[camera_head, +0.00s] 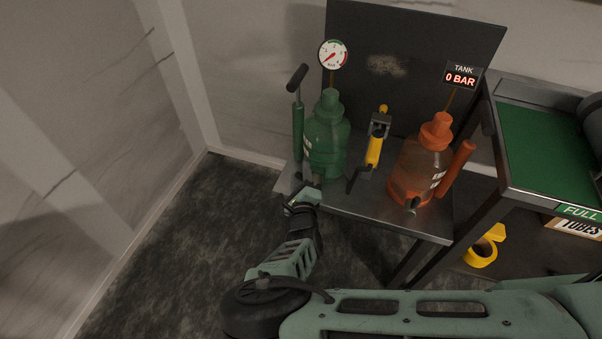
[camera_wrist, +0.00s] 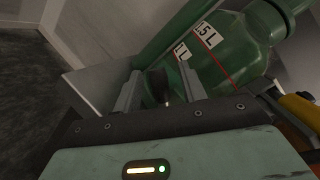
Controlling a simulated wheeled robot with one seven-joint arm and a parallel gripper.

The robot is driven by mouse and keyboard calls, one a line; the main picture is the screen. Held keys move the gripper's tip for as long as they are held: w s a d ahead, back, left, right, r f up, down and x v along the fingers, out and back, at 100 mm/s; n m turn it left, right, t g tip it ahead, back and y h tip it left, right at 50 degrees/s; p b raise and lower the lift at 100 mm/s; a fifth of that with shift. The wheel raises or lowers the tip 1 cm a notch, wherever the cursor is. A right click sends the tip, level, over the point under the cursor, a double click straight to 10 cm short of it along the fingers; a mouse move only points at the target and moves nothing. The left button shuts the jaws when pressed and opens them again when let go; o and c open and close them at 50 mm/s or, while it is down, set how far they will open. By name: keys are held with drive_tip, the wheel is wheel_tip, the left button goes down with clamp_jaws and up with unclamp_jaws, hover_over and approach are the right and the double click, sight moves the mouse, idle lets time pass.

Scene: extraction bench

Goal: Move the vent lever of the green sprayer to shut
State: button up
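The green sprayer (camera_head: 325,138) stands upright at the left of the bench, with its pump (camera_head: 298,125) on its left side. In the wrist view its green body (camera_wrist: 225,55) carries volume labels and a red line. My gripper (camera_head: 306,194) is low in front of this sprayer. In the wrist view its two fingers are apart (camera_wrist: 160,76). A dark stubby part with a small metal tip (camera_wrist: 158,86), perhaps the vent lever, shows between them. No clear contact shows. In the head view my gripper partly hides this spot, and the lever's position cannot be told.
A round gauge (camera_head: 333,55) stands above the green sprayer. A yellow-handled tool (camera_head: 374,150) is just right of it. An orange sprayer (camera_head: 420,165) stands farther right, under a sign reading TANK 0 BAR (camera_head: 460,76). A green-topped table (camera_head: 545,150) is at right. Floor at left is clear.

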clamp_jaws()
drive_tip(key=shift+s+d+r+m+t+p, duration=0.15)
drive_tip(key=shift+r+m+t+p, duration=0.1)
drive_tip(key=shift+m, duration=0.4)
drive_tip(key=shift+d+r+m+t+p, duration=0.15)
drive_tip(key=shift+m+t, duration=0.1)
drive_tip(key=shift+m, duration=0.4)
drive_tip(key=m, duration=0.2)
drive_tip(key=shift+s+d+r+m+t+h, duration=0.1)
drive_tip(key=shift+d+r+m+t+h, duration=0.2)
drive_tip(key=shift+d+m+t, duration=0.1)
drive_tip(key=m, duration=0.1)
drive_tip(key=m+t+h, duration=0.1)
drive_tip(key=m, duration=0.1)
drive_tip(key=shift+s+d+r, duration=0.15)
drive_tip(key=shift+s+d, duration=0.05)
drive_tip(key=shift+d, duration=0.15)
drive_tip(key=shift+s+d+r+m+t+h+b, duration=0.15)
drive_tip(key=shift+d+m+h+b, duration=0.2)
drive_tip(key=shift+m, duration=0.55)
drive_tip(key=shift+d+f+m+t+h+b, duration=0.1)
drive_tip(key=shift+m+h, duration=0.35)
drive_tip(key=shift+m, duration=0.45)
drive_tip(key=shift+s+d+r+m+t+h+b, duration=0.15)
drive_tip(key=shift+d+m+h, duration=0.2)
drive_tip(key=shift+m, duration=0.55)
